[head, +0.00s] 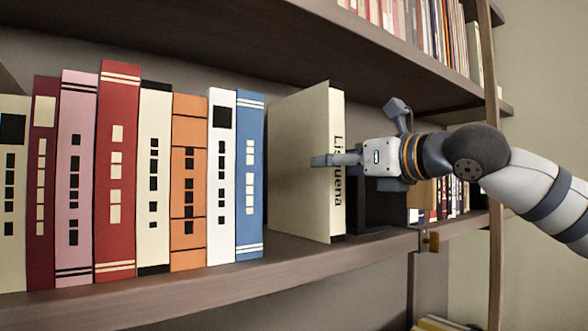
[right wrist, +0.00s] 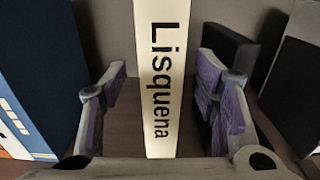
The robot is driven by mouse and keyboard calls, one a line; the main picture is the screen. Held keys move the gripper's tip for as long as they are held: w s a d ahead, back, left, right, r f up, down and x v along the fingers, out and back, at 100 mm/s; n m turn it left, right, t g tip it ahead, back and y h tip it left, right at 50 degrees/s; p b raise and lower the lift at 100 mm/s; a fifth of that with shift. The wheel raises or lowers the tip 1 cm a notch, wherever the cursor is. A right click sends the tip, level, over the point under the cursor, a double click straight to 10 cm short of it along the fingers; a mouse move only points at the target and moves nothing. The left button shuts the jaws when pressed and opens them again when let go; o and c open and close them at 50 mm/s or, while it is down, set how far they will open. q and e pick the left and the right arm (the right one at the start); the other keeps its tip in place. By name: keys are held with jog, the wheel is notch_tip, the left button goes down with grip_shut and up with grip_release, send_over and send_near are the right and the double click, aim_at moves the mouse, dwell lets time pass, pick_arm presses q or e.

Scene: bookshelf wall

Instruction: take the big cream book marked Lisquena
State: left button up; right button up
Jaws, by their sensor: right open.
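The big cream book marked Lisquena (head: 300,165) stands upright on the middle shelf, to the right of a row of books. Its broad side and its lettered spine both show. In the right wrist view the cream spine (right wrist: 158,30) stands between my fingers. My right gripper (head: 325,161) is open around the spine edge of the book. In the right wrist view the right gripper (right wrist: 161,72) has one finger on each side of the book, with a gap visible on both sides. In the head view the far finger is hidden by the book. My left gripper is not in view.
A blue book (head: 250,175) ends the row to the left, with a gap before the cream book. Dark objects (head: 378,205) stand just right of it, partly hidden by my arm. The upper shelf (head: 300,50) runs overhead. A wooden post (head: 494,250) stands at the right.

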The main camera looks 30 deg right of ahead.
aim_at(302, 164)
jog(key=w, duration=0.8)
jog(key=shift+a, duration=0.2)
grip_shut()
jog(key=shift+r, duration=0.4)
